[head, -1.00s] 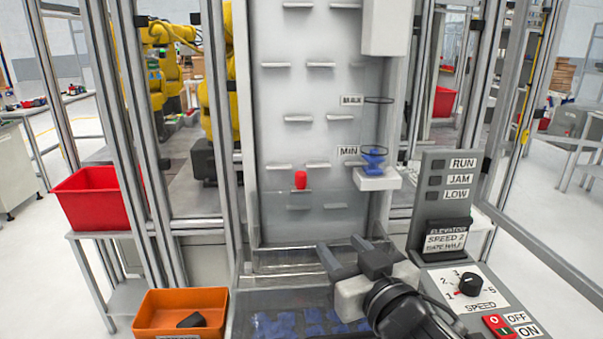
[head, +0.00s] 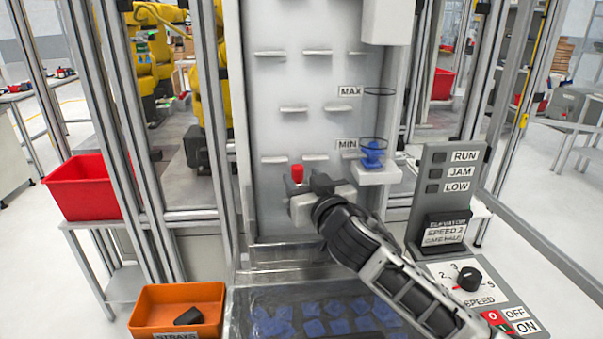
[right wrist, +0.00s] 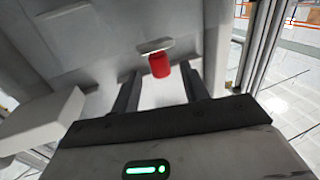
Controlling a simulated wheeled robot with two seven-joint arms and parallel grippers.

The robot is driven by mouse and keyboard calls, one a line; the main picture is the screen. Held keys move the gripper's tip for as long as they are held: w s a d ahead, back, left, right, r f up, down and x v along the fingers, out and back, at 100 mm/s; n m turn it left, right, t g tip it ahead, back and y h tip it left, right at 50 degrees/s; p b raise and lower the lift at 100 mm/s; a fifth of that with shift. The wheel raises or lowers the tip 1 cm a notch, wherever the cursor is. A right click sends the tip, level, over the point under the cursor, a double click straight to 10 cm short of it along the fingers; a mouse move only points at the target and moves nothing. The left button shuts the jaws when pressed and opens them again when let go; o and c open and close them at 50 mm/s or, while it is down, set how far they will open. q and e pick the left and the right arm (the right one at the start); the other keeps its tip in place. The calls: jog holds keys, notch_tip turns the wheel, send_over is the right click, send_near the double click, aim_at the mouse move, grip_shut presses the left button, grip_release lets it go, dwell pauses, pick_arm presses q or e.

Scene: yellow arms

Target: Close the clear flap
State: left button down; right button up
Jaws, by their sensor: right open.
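The clear flap's outline is hard to make out against the pale elevator panel (head: 264,205). A small red cylinder (head: 297,172), like a knob, stands out in front of the lower panel; I cannot tell whether it belongs to the flap. My right gripper (head: 309,182) is just below and right of it in the head view. In the right wrist view, the red cylinder (right wrist: 159,66) shows beyond and between the two spread fingers (right wrist: 160,90), which do not hold it. My left gripper is not in view.
A tray of blue pieces (head: 310,327) lies below the panel. A blue part (head: 372,153) sits on a ledge at right. The control box (head: 470,285) stands right of my arm. An orange bin (head: 150,309) and red bin (head: 85,200) are at left.

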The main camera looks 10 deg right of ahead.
jog(key=shift+x, duration=0.85)
jog(key=shift+c, duration=0.4)
